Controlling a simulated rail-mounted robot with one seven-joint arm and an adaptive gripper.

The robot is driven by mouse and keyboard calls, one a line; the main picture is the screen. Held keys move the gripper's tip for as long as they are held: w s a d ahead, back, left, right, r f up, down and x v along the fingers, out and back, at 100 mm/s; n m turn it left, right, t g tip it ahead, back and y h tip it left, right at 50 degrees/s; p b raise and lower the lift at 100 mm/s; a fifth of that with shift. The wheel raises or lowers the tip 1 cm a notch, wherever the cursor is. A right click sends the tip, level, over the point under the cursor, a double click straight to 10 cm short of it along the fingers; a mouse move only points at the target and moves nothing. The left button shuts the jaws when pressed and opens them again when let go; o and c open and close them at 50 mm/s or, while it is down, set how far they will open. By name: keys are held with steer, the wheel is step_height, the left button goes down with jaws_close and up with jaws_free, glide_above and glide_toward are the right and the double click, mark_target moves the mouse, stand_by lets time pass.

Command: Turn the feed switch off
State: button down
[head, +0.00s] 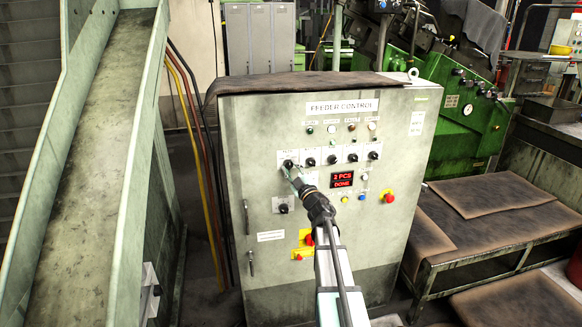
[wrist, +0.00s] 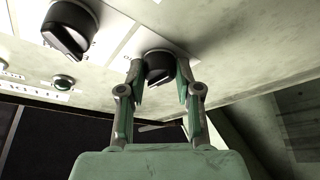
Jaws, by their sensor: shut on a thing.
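The feeder control cabinet (head: 270,225) stands in the middle of the head view, with a row of black rotary switches on its front. My gripper (head: 290,168) reaches up to the leftmost switch (head: 287,163) of that row. In the wrist view my gripper (wrist: 163,72) has its two green fingers on either side of a black knob (wrist: 158,68), shut on it. The knob's pointer direction is hard to tell, as the fingers partly cover it. The switch labels are too small to read for sure.
Another black knob (wrist: 70,30) sits close beside the gripped one. A red display (head: 342,180) reads "2 PCS DONE". Red mushroom buttons (head: 388,197) sit lower on the panel. A metal chute (head: 85,150) stands left, a brown-topped bench (head: 500,237) right.

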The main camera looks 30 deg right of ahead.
steer(key=shift+r+n+y, duration=0.1)
steer(key=shift+n+y, duration=0.3)
steer(key=shift+n, duration=0.1)
steer(key=c, duration=0.8)
jaws_free()
steer(key=v, duration=1.2)
